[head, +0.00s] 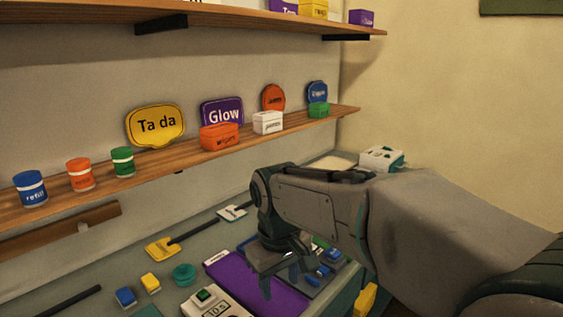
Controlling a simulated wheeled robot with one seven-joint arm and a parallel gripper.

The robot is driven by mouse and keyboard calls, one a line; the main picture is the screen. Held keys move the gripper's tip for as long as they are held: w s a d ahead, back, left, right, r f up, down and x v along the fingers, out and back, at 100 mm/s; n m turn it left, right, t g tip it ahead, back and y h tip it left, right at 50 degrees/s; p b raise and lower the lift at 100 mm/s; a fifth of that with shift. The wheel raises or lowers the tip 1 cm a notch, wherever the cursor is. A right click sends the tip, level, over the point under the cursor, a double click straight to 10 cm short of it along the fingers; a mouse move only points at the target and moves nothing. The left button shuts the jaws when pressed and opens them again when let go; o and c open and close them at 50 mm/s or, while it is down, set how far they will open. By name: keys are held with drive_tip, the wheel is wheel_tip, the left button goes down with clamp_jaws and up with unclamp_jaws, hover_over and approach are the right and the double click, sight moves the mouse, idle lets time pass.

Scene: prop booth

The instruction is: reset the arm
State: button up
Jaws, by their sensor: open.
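My arm reaches in from the right, bent so that my gripper (279,280) points down over the worktop. The gripper is open, and I see nothing between its fingers. It is above or at a flat purple panel (228,272); I cannot tell whether it touches it. Small blue pieces (325,271) on a dark tray lie just right of the gripper. The gripper and wrist hide part of the panel and the tray.
A white box with a green button (205,296), a green round piece (184,274) and small blocks lie left of the gripper. A wooden shelf (190,171) with cans, boxes and signs runs along the wall. A white device (381,158) stands behind my arm.

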drive_tip(key=s+d+f+m+t, duration=0.1)
drive_tip(key=s+d+f+m, duration=0.1)
drive_tip(key=s+d, duration=0.3)
drive_tip(key=s+d+f+m, duration=0.3)
drive_tip(key=s+d+m, duration=0.2)
drive_tip(key=d, duration=0.6)
drive_tip(key=shift+s+f+t, duration=0.35)
drive_tip(key=shift+s+t, duration=0.05)
drive_tip(key=shift+s, duration=0.3)
drive_tip(key=shift+c, duration=1.4)
drive_tip(key=shift+d+m, duration=0.1)
drive_tip(key=shift+m, duration=0.2)
